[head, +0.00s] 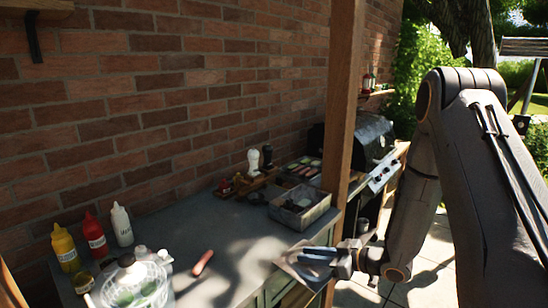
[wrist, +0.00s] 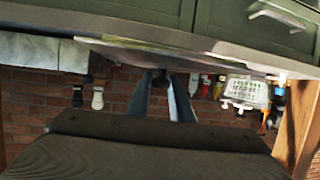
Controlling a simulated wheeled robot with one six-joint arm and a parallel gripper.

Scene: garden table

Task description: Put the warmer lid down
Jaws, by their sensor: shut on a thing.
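The warmer lid (head: 290,261) is a flat, thin grey plate at the front right edge of the counter (head: 232,248). My gripper (head: 322,256) is shut on its handle, partly hidden by the fingers. In the wrist view, my gripper (wrist: 168,92) grips a dark knob below the lid's pale face (wrist: 195,55). The lid looks roughly level, near the counter edge; I cannot tell whether it touches the counter. A grey open box (head: 318,212) with dark round things inside stands behind the lid; I cannot tell if it is the warmer.
A yellow bottle (head: 65,250), red bottle (head: 95,236) and white bottle (head: 121,227) stand at the left. A red-brown sausage-like thing (head: 203,262) lies mid-counter. A wooden post (head: 342,100) and grill (head: 372,140) are at the right.

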